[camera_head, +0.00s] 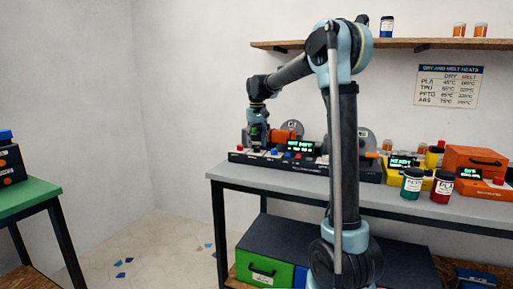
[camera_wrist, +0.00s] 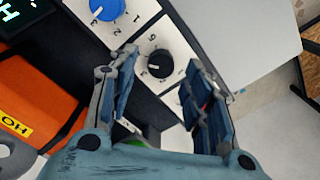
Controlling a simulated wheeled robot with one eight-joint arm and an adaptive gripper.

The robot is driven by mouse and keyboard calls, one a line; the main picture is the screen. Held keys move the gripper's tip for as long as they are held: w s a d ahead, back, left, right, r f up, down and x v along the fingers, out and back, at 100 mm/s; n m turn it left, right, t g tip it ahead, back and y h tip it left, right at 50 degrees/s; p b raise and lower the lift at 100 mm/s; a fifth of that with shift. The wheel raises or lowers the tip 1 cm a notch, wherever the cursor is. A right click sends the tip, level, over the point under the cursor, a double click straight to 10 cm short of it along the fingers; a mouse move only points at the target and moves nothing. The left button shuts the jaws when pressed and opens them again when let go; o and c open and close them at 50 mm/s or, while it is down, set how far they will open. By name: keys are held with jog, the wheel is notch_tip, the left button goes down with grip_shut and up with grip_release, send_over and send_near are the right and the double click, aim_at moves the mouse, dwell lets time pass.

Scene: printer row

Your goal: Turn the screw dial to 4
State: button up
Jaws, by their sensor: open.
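In the wrist view a black dial (camera_wrist: 160,64) sits on a white plate with numbers around it. A small pale mark shows on its left part; the number it points at is too small to tell. A blue dial (camera_wrist: 107,8) on a similar numbered plate is partly cut off at the top. Which one is the screw dial I cannot tell. My gripper (camera_wrist: 162,58) is open and empty, its two fingers on either side of the black dial; contact cannot be told. In the head view my gripper (camera_head: 257,140) hangs over the left end of the dark printer base (camera_head: 300,162).
The grey bench (camera_head: 225,173) carries a row of printers. A green jar (camera_head: 411,184) and a red jar (camera_head: 442,187) stand near its front edge. An orange box (camera_head: 475,160) is at the right. In the wrist view an orange part (camera_wrist: 35,100) lies at left.

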notch_tip(320, 180, up, 10)
dwell(0.4)
